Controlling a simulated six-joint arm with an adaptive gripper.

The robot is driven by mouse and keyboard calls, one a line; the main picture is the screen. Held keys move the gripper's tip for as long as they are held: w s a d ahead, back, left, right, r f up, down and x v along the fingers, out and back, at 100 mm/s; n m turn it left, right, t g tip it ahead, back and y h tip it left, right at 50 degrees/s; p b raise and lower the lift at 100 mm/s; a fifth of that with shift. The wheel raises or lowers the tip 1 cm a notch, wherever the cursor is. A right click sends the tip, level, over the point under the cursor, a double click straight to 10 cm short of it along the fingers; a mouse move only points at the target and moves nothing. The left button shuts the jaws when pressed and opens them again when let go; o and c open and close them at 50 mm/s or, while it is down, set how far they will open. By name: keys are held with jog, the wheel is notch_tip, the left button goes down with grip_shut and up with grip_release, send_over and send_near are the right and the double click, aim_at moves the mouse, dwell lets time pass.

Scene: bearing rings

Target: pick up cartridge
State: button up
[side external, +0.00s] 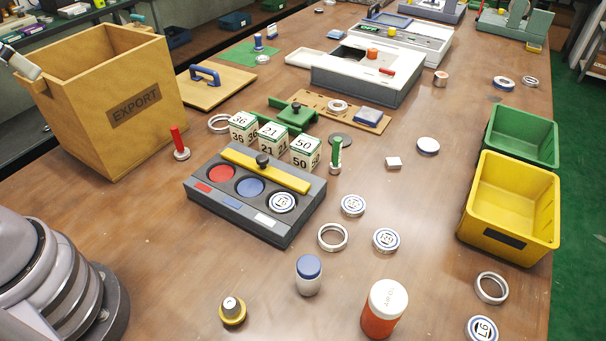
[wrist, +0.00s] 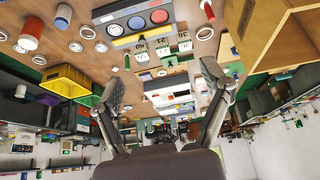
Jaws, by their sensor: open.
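No label that I can read names the cartridge. Two upright cylinders stand at the front of the table: an orange one with a white cap (side external: 383,310) and a smaller white one with a blue cap (side external: 308,276). In the wrist view the orange cylinder (wrist: 32,32) is at upper left, with the blue-capped cylinder (wrist: 63,14) beside it. My gripper (wrist: 162,88) is open and empty, its fingers wide apart, with the bench well beyond them.
A grey tray with colored discs (side external: 233,212) sits mid-table. A wooden EXPORT box (side external: 140,105) stands at left; yellow (side external: 510,235) and green bins (side external: 540,140) stand at right. Several metal rings and a brass-based piece (side external: 232,312) lie around, with bare table between them.

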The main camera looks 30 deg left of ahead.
jog(key=w+d+f+n+g+h, duration=0.4)
jog(key=w+d+f+g+h, duration=0.2)
jog(key=d+f, duration=0.15)
jog(key=w+d+f+n+g+h, duration=0.3)
jog(key=w+d+f+g+h, duration=0.35)
jog(key=f, duration=0.25)
jog(key=n+t+h, duration=0.6)
jog(key=n+t, duration=0.2)
jog(key=n, duration=0.3)
send_near(306, 268)
jog(key=shift+g+y, duration=0.25)
jog(key=a, duration=0.2)
jog(key=w+a, duration=0.1)
jog(key=a, duration=0.1)
jog(key=shift+w+a+f, duration=0.1)
jog(key=shift+f, duration=0.05)
jog(key=shift+f+n, duration=0.3)
jog(key=shift+f, duration=0.05)
jog(key=d, duration=1.4)
jog(key=shift+w, duration=0.15)
jog(key=shift+a, duration=0.1)
jog(key=shift+c, duration=0.2)
